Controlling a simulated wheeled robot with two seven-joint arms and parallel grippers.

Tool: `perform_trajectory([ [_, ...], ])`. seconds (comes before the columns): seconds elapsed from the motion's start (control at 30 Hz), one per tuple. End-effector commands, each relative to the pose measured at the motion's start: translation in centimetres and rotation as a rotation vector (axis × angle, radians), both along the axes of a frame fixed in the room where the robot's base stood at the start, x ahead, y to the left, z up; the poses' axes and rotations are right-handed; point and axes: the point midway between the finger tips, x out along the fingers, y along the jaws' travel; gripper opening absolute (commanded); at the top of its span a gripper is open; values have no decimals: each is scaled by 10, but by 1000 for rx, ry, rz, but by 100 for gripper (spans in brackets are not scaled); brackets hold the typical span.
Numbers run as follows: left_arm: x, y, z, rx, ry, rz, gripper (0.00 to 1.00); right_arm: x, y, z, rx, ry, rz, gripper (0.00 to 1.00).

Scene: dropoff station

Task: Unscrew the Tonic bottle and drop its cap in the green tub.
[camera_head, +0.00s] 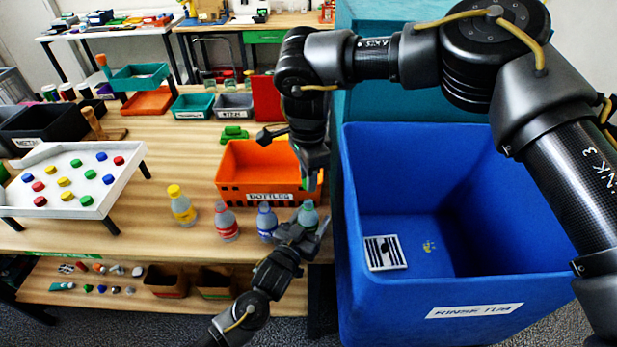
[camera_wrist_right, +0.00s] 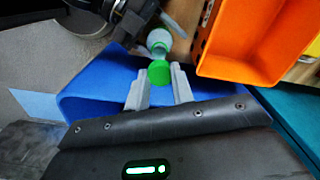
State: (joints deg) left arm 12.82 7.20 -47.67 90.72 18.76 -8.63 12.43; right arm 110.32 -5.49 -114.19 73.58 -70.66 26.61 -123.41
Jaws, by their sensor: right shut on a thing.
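The green-marked bottle (camera_head: 309,216), whose label I cannot read, stands upright at the right end of a row of bottles near the table's front edge. My left gripper (camera_head: 306,232) reaches in from below, its fingers around the bottle's body. My right gripper (camera_head: 311,184) is above the bottle and points down. In the right wrist view its fingers (camera_wrist_right: 158,88) are shut on a green cap (camera_wrist_right: 159,73). The bottle (camera_wrist_right: 159,42) shows beyond the cap, apart from it. A teal-green tub (camera_head: 192,106) with a label sits farther back on the table.
A large blue rinse tub (camera_head: 390,310) is at right. A grey tub (camera_head: 235,106) adjoins the teal one. A white tray (camera_head: 130,165) of coloured caps is at left.

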Motion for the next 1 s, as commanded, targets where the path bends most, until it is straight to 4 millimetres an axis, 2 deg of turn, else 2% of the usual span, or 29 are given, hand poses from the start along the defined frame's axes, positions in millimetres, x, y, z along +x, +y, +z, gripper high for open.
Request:
perform_trajectory([
  [0.1, 0, 0, 0, 0, 0, 0, 72, 0, 0, 0, 0, 0, 0, 0],
  [0.37, -1, 1, 0, 0, 0, 0, 72, 0, 0, -1, 0, 0, 0, 0],
  [0.47, -8, 4, -2, 0, 1, 0, 72, 0, 0, -2, 0, 0, 0, 0],
  [0.8, -67, 34, -3, 0, 2, 0, 72, 0, 0, -13, 0, 0, 0, 0],
  [1.0, -95, 49, -2, 0, 1, -1, 72, 0, 0, -18, 0, 0, 0, 0],
])
